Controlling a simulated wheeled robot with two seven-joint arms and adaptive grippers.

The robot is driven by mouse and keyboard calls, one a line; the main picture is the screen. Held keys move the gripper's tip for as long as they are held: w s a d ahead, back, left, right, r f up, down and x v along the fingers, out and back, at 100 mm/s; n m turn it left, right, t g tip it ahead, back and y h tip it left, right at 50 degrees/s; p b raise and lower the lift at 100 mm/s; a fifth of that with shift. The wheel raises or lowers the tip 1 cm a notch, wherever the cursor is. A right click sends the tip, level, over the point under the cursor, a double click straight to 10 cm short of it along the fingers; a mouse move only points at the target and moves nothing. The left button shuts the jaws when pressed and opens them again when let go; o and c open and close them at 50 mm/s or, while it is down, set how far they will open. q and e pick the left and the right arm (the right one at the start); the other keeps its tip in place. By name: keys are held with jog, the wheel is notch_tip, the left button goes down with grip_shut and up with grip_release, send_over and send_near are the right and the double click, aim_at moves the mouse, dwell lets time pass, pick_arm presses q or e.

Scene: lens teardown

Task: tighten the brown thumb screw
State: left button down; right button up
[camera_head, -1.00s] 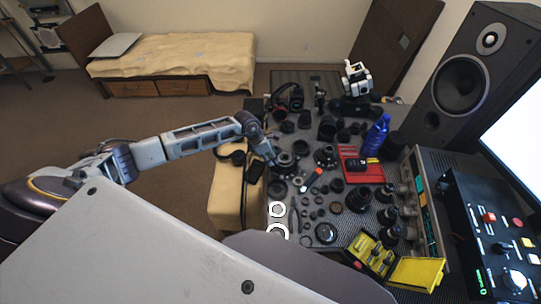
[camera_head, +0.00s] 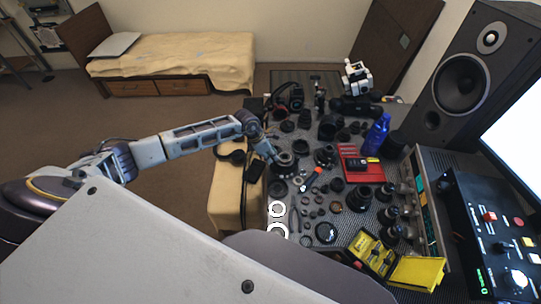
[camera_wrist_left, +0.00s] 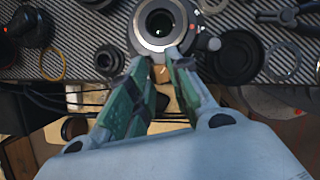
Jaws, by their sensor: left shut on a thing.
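A dark lens with a grey metal ring (camera_wrist_left: 160,25) stands at the left edge of the workbench, and it also shows in the head view (camera_head: 284,166). A small brown thumb screw (camera_wrist_left: 160,73) shows between the fingers of my left gripper (camera_wrist_left: 160,60), at the near side of the ring. My left gripper (camera_head: 274,157) reaches in from the left beside the lens. Its fingers are shut on the brown thumb screw, and the fingertips partly hide it. My right gripper is not in view.
Many lens parts crowd the dark patterned bench top (camera_wrist_left: 100,20). A red tray (camera_head: 352,171), a blue bottle (camera_head: 377,136) and an open yellow case (camera_head: 415,272) lie further right. A dark round cap (camera_wrist_left: 235,57) sits beside the lens. Cables run below the bench edge.

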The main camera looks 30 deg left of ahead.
pick_arm(q)
jog(key=shift+w+a+f+m+g+h+b, duration=0.1)
jog(key=shift+m+g+h+b, duration=0.2)
jog(key=shift+m+b, duration=0.95)
jog(key=shift+w+f+m+g+h+b, duration=0.1)
jog(key=shift+m+g+h+b, duration=0.15)
jog(key=shift+m+b, duration=0.95)
jog(key=shift+n+b, duration=0.25)
jog(key=shift+b, duration=0.45)
jog(key=shift+r+m+g+b, duration=0.1)
jog(key=shift+m+g+b, duration=0.25)
jog(key=shift+m+b, duration=0.45)
jog(key=shift+b, duration=0.05)
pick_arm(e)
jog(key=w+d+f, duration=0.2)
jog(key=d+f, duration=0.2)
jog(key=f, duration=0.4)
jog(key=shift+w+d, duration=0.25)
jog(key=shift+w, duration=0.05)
pick_arm(q)
jog(key=shift+r, duration=0.1)
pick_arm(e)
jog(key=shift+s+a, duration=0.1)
